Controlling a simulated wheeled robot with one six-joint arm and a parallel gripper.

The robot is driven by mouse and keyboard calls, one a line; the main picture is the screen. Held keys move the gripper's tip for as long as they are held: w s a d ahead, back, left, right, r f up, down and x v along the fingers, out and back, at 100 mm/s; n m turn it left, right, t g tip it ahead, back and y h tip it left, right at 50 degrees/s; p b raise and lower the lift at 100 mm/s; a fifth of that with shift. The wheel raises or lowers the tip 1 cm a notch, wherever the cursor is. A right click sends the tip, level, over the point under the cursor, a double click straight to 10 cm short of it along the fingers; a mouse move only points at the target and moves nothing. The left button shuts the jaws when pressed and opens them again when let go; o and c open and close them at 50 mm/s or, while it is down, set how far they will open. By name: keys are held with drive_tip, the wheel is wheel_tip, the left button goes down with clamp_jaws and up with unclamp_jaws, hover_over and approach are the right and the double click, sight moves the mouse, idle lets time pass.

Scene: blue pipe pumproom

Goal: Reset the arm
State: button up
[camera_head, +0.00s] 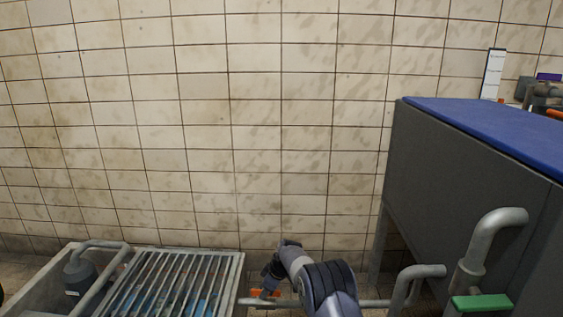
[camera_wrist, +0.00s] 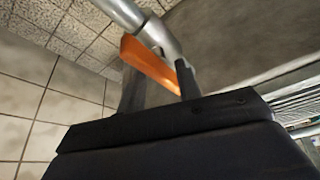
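My gripper (camera_head: 267,287) is low in the head view, beside the grated trough and in front of the tiled wall. In the wrist view my gripper (camera_wrist: 160,85) has its two dark fingers apart. An orange flat handle (camera_wrist: 150,66) slants across the gap between them, by a grey metal pipe (camera_wrist: 150,28). I cannot tell whether the fingers touch the handle. The orange handle also shows partly in the head view (camera_head: 258,293), mostly behind my gripper and arm.
A trough with a metal grate (camera_head: 172,283) stands at the lower left. A tall grey cabinet with a blue top (camera_head: 470,122) fills the right. A bent pipe (camera_head: 490,238) and a green handle (camera_head: 482,302) are at lower right. The space above my arm is free.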

drive_tip(key=m+t, duration=0.1)
drive_tip(key=m, duration=0.2)
drive_tip(key=shift+s+m+h, duration=0.1)
drive_tip(key=shift+m+h, duration=0.2)
drive_tip(key=shift+h, duration=0.1)
